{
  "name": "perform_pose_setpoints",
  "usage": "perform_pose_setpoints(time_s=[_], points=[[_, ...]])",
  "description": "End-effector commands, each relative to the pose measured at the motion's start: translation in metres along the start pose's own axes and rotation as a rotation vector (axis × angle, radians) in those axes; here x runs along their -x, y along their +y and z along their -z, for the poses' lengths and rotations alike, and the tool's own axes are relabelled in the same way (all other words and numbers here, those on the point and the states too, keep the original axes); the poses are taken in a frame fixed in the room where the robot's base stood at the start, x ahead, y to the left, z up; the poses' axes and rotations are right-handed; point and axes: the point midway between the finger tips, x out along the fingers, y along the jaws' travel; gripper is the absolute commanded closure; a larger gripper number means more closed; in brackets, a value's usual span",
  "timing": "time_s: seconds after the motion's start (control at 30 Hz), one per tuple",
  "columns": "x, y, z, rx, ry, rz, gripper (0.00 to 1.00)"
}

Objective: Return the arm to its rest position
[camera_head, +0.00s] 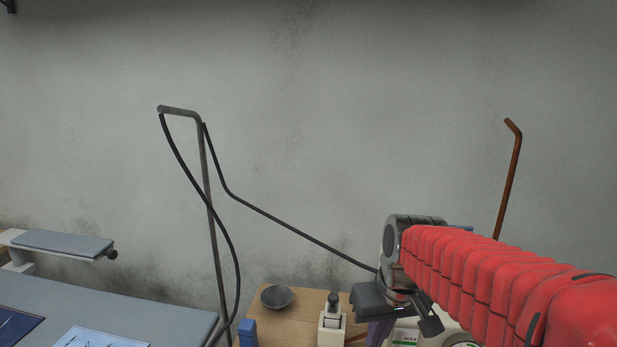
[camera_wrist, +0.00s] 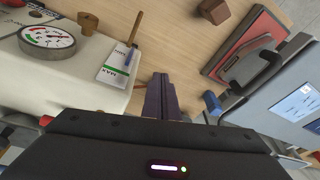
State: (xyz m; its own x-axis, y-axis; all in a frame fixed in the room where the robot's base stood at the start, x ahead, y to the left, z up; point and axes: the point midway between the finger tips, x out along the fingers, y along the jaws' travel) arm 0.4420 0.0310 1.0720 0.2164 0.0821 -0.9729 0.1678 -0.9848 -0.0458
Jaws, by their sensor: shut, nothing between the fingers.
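My arm, in a red ribbed sleeve, reaches in from the right of the head view. My gripper (camera_head: 378,332) points down in front of the wooden table, and the rest of its fingers is cut off by the bottom edge. In the wrist view my gripper (camera_wrist: 160,88) shows as two dark purple fingers lying together, with nothing between them. Behind them is the wooden table top (camera_wrist: 185,45). I cannot tell how far the fingertips are above it.
A dark bowl (camera_head: 277,297), a white holder (camera_head: 332,322) and a blue block (camera_head: 247,330) stand on the table. A grey pole (camera_head: 207,180) carries a black cable. A padded board (camera_head: 130,305) lies left. A round gauge (camera_wrist: 47,37) sits left in the wrist view.

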Motion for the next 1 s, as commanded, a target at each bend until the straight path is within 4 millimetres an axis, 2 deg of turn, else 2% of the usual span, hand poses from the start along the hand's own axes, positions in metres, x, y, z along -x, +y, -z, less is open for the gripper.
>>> perform_pose_setpoints(time_s=[0.1, 0.4, 0.7, 0.83, 1.0], points=[[0.005, 0.002, -0.025, -0.051, 0.026, -0.020, 1.00], [0.013, 0.006, -0.082, -0.136, 0.092, -0.062, 1.00], [0.020, 0.007, -0.129, -0.141, 0.166, -0.092, 1.00], [0.029, 0.006, -0.140, -0.142, 0.209, -0.098, 1.00], [0.044, 0.006, -0.140, -0.141, 0.260, -0.102, 1.00]])
